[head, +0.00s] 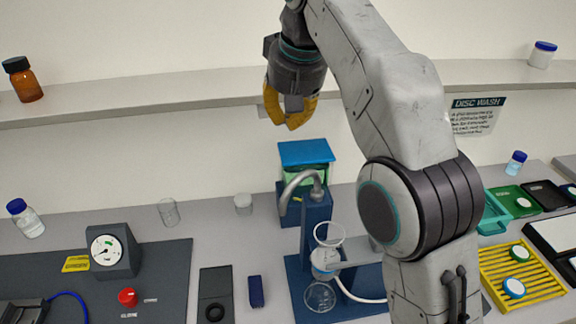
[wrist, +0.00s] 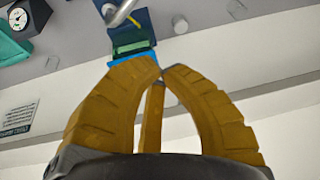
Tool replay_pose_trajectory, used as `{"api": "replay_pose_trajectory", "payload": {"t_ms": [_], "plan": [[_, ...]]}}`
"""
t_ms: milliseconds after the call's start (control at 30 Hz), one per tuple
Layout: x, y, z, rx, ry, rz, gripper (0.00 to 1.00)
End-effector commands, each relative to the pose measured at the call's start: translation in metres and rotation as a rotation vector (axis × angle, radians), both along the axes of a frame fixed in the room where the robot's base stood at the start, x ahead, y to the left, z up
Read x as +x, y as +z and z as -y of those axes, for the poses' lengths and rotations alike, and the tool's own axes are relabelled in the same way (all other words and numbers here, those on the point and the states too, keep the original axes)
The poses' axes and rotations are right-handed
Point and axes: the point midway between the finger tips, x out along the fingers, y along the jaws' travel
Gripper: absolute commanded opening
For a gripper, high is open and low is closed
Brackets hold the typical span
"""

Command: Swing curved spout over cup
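The grey curved spout (head: 300,182) rises from a blue post (head: 316,225) and arches to the left. It also shows in the wrist view (wrist: 121,14) at the top edge. A clear glass funnel-shaped cup (head: 329,233) stands in front of the post, above a round glass flask (head: 320,296). The spout's open end appears left of and behind this cup. My gripper (head: 291,122) is raised in front of the shelf, above and apart from the spout. In the wrist view its yellow fingers (wrist: 161,66) curve together at the tips with nothing between them.
A blue-topped box (head: 305,152) stands behind the spout. A clear beaker (head: 168,212) and a small white cup (head: 243,204) are to the left. A shelf (head: 150,98) runs along the wall behind my gripper. A yellow rack (head: 522,272) and trays are at right.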

Motion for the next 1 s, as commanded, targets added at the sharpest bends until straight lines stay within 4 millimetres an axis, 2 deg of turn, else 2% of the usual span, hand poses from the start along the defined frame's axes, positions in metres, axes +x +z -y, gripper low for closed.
{"api": "replay_pose_trajectory", "payload": {"t_ms": [200,367,567,800,1000], "plan": [[0.0,0.0,0.0,-0.041,0.124,0.021,0.0],[0.002,-0.008,-0.001,-0.051,0.154,0.025,0.0],[0.009,-0.033,-0.005,-0.053,0.155,0.023,0.0],[0.023,-0.074,-0.011,-0.053,0.154,0.022,0.0],[0.03,-0.095,-0.015,-0.051,0.153,0.026,0.0]]}}
